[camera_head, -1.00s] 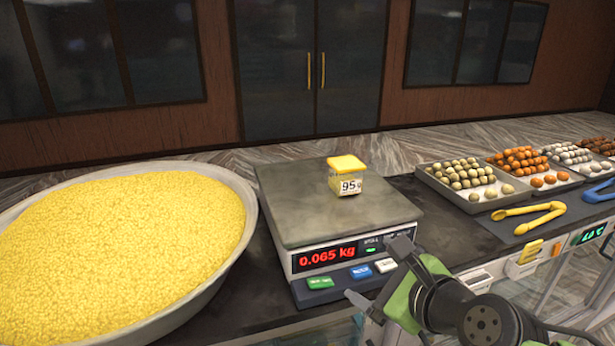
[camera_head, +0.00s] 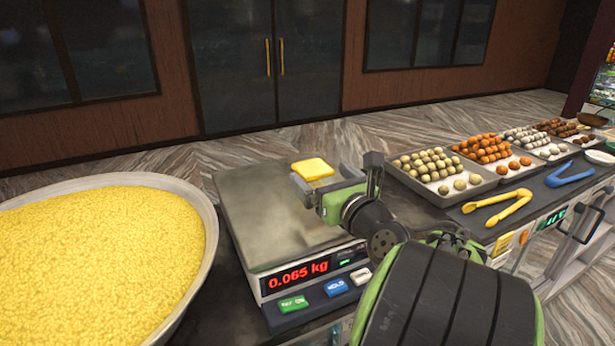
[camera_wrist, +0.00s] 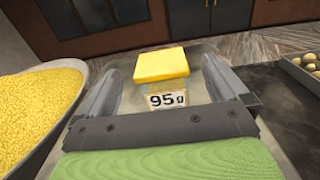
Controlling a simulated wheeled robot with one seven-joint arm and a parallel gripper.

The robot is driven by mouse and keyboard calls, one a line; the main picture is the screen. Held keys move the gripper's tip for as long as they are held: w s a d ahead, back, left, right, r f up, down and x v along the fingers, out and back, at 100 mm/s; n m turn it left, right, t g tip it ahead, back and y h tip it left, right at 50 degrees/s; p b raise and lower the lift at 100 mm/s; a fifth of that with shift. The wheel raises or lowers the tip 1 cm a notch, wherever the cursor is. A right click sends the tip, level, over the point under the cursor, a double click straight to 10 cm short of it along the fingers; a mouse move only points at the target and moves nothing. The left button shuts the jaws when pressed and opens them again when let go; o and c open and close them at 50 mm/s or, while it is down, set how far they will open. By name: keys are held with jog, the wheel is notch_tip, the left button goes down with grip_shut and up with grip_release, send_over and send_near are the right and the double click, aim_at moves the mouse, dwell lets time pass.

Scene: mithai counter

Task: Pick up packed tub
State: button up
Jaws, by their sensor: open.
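The packed tub (camera_head: 312,168) is a small clear tub with a yellow lid, standing on the metal pan of the weighing scale (camera_head: 265,220). The scale's red display reads 0.065 kg. In the wrist view the tub (camera_wrist: 162,66) stands upright with a "95g" label facing me. My gripper (camera_head: 318,180) is open at the tub, with a finger on either side of it. In the wrist view my gripper (camera_wrist: 163,88) shows gaps between its fingers and the tub. In the head view my gripper hides the tub's body.
A large bowl of yellow granules (camera_head: 95,260) stands left of the scale. Trays of round sweets (camera_head: 440,170) stand to the right, with yellow tongs (camera_head: 497,207) and blue tongs (camera_head: 570,176) in front of them. The pan's left part is bare.

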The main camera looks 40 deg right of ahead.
aim_at(313, 167)
jog(key=p+x, duration=0.1)
jog(key=x, duration=0.4)
jog(key=shift+w+d+f, duration=0.1)
jog(key=shift+w+d, duration=0.05)
jog(key=shift+w, duration=0.05)
jog(key=shift+s, duration=0.25)
jog(key=c, duration=1.2)
notch_tip(313, 167, up, 10)
jog(key=p, duration=0.3)
jog(key=shift+w, duration=0.1)
